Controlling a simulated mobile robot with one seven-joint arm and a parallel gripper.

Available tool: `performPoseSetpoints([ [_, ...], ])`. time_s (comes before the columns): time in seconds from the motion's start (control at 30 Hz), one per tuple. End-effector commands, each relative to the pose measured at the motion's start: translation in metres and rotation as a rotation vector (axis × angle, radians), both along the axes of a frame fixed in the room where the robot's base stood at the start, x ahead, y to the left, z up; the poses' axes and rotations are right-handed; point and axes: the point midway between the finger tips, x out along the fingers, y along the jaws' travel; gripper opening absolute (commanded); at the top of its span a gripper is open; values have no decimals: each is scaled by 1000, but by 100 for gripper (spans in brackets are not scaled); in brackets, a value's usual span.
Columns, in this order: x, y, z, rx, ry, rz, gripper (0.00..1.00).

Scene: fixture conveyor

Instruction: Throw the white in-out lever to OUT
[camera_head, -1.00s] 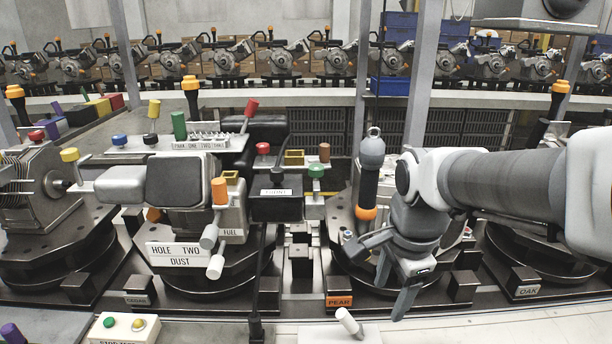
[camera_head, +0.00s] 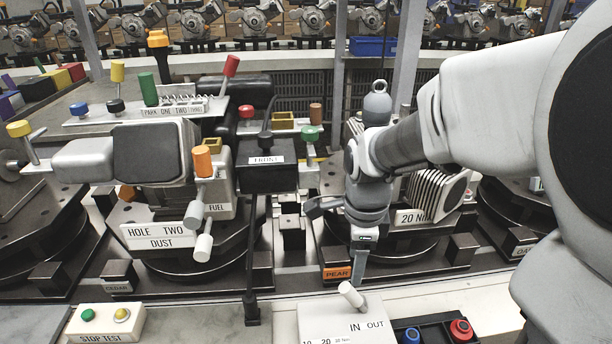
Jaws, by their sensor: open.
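The white in-out lever (camera_head: 351,295) is a short white stick on a white box (camera_head: 315,315) at the bottom centre. It leans up and to the left, on the IN side. IN and OUT are printed on the box top, with OUT to the right. My gripper (camera_head: 337,247) is open and empty, pointing down behind and above the lever. One finger reaches down close to the lever's knob; whether they touch I cannot tell.
A panel with blue and red buttons (camera_head: 436,331) adjoins the box on the right. A STOP TEST box (camera_head: 105,323) stands at lower left. A thin dark post (camera_head: 251,270) rises left of the lever box. The PEAR fixture (camera_head: 400,240) stands behind my gripper.

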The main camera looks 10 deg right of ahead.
Motion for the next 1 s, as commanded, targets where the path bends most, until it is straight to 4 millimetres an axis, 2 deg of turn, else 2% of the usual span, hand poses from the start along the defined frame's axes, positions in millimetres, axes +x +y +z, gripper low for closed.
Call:
performPoseSetpoints([
  [0.03,0,0,-16,-1,4,0,64],
  [0.3,6,-2,-75,-1,4,1,64],
  [0.5,9,-2,-105,-1,2,2,64],
  [0.7,11,-2,-118,0,0,1,64],
  [1.0,11,-2,-119,0,-1,1,63],
])
